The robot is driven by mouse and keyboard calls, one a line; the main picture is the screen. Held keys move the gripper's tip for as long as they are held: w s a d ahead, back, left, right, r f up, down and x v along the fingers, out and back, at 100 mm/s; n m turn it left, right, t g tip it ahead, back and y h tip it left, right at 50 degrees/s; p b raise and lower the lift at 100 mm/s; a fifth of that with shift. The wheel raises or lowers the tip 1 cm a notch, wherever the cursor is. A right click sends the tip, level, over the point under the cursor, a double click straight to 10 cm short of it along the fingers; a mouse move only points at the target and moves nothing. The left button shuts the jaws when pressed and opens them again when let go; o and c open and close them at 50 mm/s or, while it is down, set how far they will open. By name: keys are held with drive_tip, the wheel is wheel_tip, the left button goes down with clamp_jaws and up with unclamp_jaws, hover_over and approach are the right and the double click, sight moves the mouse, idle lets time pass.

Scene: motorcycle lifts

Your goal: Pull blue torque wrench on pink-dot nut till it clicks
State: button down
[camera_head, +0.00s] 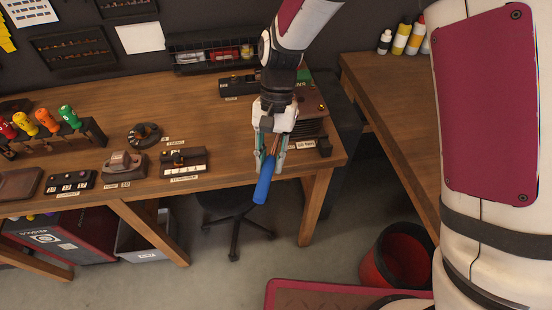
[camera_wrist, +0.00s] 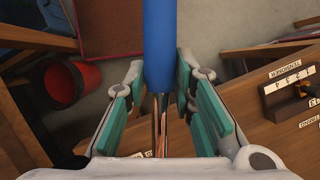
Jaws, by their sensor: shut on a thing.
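The blue torque wrench (camera_head: 264,187) is in my gripper (camera_head: 268,157) at the front right edge of the wooden bench. Its blue handle sticks out beyond the fingertips, toward the floor in the picture. In the wrist view the handle (camera_wrist: 158,45) runs up between the green finger pads, and a thin metal shaft runs back toward the palm. My gripper (camera_wrist: 160,95) is shut on the wrench. The wrench's head is hidden by my gripper. A dark finned block (camera_head: 313,128) stands right behind it; I cannot make out the pink-dot nut.
The wooden bench (camera_head: 215,110) carries a labelled fixture (camera_head: 183,161), a dark ring (camera_head: 144,134) and a rack of coloured screwdrivers (camera_head: 56,125). A stool (camera_head: 235,210) stands below. A red bin (camera_head: 398,255) is on the floor at right. The floor before the handle is open.

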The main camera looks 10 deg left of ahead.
drive_tip(key=shift+w+r, duration=0.25)
drive_tip(key=shift+r, duration=0.2)
